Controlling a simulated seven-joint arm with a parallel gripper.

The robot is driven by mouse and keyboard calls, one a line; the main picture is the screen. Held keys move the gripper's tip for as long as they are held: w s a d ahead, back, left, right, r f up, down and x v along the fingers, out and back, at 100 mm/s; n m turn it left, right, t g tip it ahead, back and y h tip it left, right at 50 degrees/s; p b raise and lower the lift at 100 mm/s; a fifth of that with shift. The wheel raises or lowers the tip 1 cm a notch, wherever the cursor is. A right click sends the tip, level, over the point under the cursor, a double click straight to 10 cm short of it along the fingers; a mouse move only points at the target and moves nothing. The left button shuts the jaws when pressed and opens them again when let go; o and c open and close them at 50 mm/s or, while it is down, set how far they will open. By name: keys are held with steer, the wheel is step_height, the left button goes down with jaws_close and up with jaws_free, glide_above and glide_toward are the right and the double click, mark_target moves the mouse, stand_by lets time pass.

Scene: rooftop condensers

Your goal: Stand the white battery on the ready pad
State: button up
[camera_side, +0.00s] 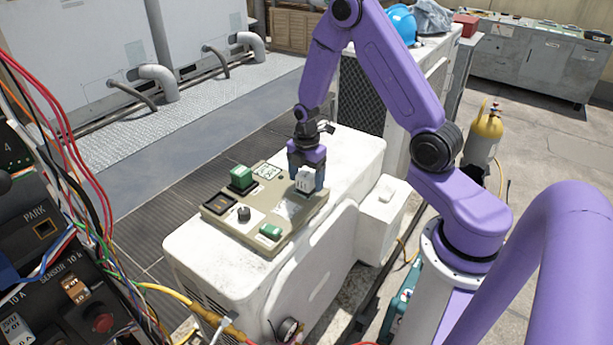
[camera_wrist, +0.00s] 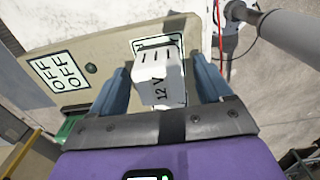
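The white battery (camera_side: 305,181), marked "12 V", stands upright at the right end of the tan panel (camera_side: 222,225) on top of the white condenser. My gripper (camera_side: 306,176) points down over it, one finger on each side. In the wrist view the battery (camera_wrist: 158,80) sits between the blue fingertips (camera_wrist: 160,82), with a narrow gap showing on both sides, so the gripper looks open. A white label with a dark green border (camera_wrist: 172,42) shows behind the battery. Its wording is hidden, so I cannot tell whether this is the ready pad. Another green-marked label (camera_side: 267,172) lies on the panel's far edge.
A green block (camera_side: 241,177), a dark square (camera_side: 220,202), a round knob (camera_side: 243,213) and a small green block (camera_side: 270,231) occupy the panel. An "OFF OFF" label (camera_wrist: 58,70) lies left of the battery. Loose wires (camera_side: 75,190) hang at the left.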

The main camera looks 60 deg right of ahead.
mark_target(306, 174)
step_height(306, 174, up, 12)
steer(key=f, duration=0.1)
steer(key=s+a+r+m, duration=0.1)
steer(key=s+a+r, duration=0.3)
steer(key=a, duration=0.4)
steer(key=s+a+r+m, duration=0.2)
steer(key=s+a, duration=0.2)
steer(key=s, duration=0.7)
steer(key=s+a+r+m, duration=0.2)
steer(key=s+a, duration=0.1)
steer(key=s, duration=0.8)
steer(key=shift+s+a, duration=0.25)
steer(key=shift+a, duration=0.15)
